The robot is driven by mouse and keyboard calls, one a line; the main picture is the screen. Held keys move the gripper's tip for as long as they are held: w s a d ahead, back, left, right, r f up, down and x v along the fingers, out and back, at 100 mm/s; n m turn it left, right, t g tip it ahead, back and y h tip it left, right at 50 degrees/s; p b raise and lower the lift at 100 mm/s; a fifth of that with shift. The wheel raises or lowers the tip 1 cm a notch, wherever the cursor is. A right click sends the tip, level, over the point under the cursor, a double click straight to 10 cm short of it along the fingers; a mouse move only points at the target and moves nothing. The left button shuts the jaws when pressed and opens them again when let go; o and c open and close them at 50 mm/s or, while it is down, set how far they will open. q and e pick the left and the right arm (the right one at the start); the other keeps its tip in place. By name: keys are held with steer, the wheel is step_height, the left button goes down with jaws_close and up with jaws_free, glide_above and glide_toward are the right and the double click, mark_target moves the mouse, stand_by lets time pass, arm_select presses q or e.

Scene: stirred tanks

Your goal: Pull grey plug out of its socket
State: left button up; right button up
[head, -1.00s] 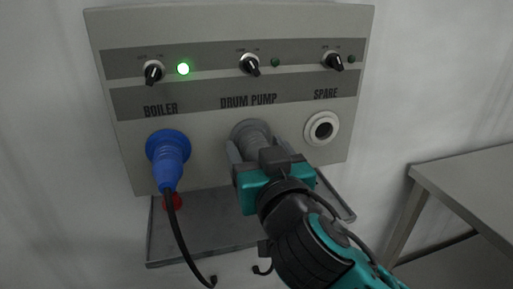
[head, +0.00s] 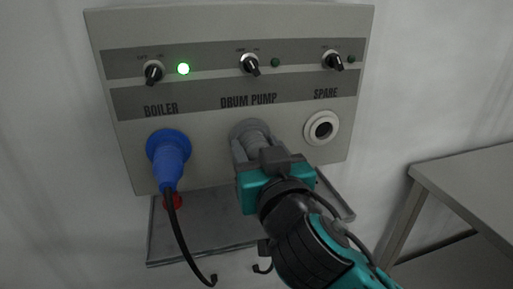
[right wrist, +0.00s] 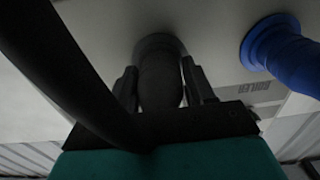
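The grey plug (head: 257,139) sits in its grey socket (head: 236,130) under the label DRUM PUMP on the wall panel. My right gripper (head: 254,152) reaches it from the lower right, with one finger on each side of the plug. In the right wrist view the plug (right wrist: 160,82) stands dark between the two fingers (right wrist: 160,88), which appear to touch its sides. The plug's rear and its cable are mostly hidden by my gripper in the head view. My left gripper is not in view.
A blue plug (head: 168,165) with a black cable sits in the BOILER socket at left; a green lamp (head: 183,69) glows above. The SPARE socket (head: 321,128) is empty. A grey tray (head: 200,235) lies below the panel. A table (head: 470,180) stands at right.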

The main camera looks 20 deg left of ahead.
jaws_close()
steer(key=shift+s, duration=0.15)
steer(key=shift+p+v, duration=0.4)
steer(key=shift+v, duration=2.45)
